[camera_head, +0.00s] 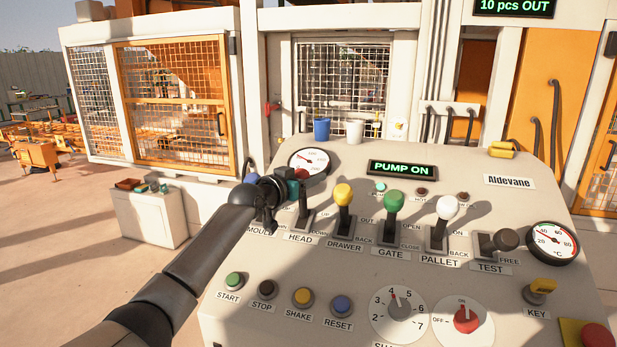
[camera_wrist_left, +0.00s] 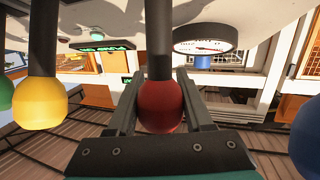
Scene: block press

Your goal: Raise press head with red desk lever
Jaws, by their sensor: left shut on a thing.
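The red knob of the HEAD lever (camera_wrist_left: 160,108) sits between the two fingers of my left gripper (camera_wrist_left: 158,92) in the left wrist view. The fingers are shut on the knob from both sides. In the head view my left gripper (camera_head: 290,186) reaches in over the desk and mostly hides the knob. The dark lever shaft (camera_head: 303,208) stands roughly upright from its slot above the HEAD label (camera_head: 299,239). The press head itself cannot be made out. My right gripper is not in view.
A yellow DRAWER lever (camera_head: 343,196) stands close to the right, then green GATE (camera_head: 393,202) and white PALLET (camera_head: 447,208) levers. A blue knob (camera_wrist_left: 306,135) is on the other side. A round gauge (camera_head: 309,160) lies just behind. The display (camera_head: 402,168) reads PUMP ON.

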